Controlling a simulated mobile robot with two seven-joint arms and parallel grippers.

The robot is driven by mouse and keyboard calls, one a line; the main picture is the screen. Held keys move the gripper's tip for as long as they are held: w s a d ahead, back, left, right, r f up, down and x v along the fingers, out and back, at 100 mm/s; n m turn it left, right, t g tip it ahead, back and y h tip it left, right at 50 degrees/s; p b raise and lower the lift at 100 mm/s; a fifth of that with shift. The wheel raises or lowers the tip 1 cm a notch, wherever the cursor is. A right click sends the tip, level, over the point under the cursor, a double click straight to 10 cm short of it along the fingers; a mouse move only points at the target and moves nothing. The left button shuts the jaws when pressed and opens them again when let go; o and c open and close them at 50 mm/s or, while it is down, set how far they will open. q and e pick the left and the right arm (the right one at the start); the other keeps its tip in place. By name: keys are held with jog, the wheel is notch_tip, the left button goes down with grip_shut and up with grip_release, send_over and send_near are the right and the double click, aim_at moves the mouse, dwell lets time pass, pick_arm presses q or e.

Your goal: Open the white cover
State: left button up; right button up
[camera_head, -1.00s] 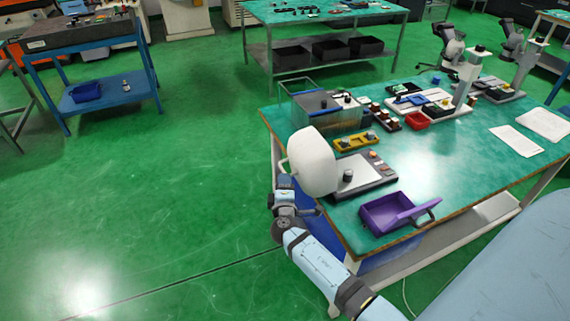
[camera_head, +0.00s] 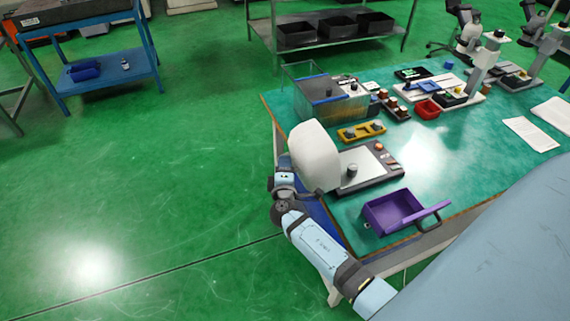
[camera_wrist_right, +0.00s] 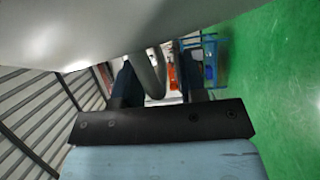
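The white cover (camera_head: 314,155) stands raised and tilted at the left side of a dark machine base (camera_head: 381,174). The machine's pale plate and a dark round knob show uncovered beside it. My right gripper (camera_head: 285,164) is at the cover's outer left side, partly hidden by it. In the right wrist view, my right gripper (camera_wrist_right: 160,84) has its two dark fingers apart. The cover's curved grey handle (camera_wrist_right: 156,72) passes between them, with a gap towards the right finger. The cover's grey-white surface (camera_wrist_right: 90,28) fills the top of that view. My left gripper is not in view.
A purple bin (camera_head: 392,211) with a handle lies at the table's front. A yellow holder (camera_head: 361,132), a clear-walled tank (camera_head: 325,92) and a red bin (camera_head: 428,109) stand behind the machine. Green floor left of the table (camera_head: 270,112) is clear.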

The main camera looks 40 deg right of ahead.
aim_at(301, 151)
grip_shut()
jog(key=d+r, duration=0.1)
jog(key=s+d+r+m+p, duration=0.1)
jog(key=d+r, duration=0.1)
jog(key=d+r+m+p, duration=0.1)
jog(key=r, duration=0.1)
jog(key=shift+s+d+g+y, duration=0.15)
jog(key=shift+d+g+y, duration=0.15)
jog(key=shift+d+y, duration=0.1)
jog(key=shift+c, duration=0.9)
grip_release()
jog(key=shift+o, duration=0.9)
